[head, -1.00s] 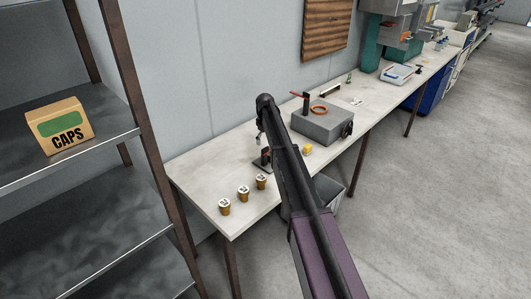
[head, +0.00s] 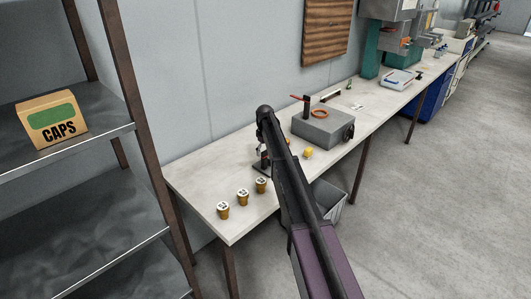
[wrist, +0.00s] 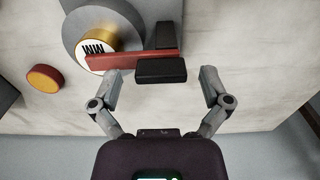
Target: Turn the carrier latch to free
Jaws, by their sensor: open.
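A carrier fixture (head: 262,167) with a dark base stands on the bench in the head view. In the wrist view its round grey base (wrist: 75,22) bears a gold-rimmed cup (wrist: 96,44) with a white lettered top. A red bar (wrist: 130,60) crosses beside the cup, and a black block (wrist: 161,71) lies at its right end; I cannot tell which part is the latch. My gripper (wrist: 161,77) is open, with the black block between its spread fingers, apart from both. In the head view my gripper (head: 262,147) is small and just above the fixture.
Several labelled cups (head: 243,197) stand at the bench's near-left end. A shelf (head: 75,145) holds a CAPS carton (head: 52,119) at left.

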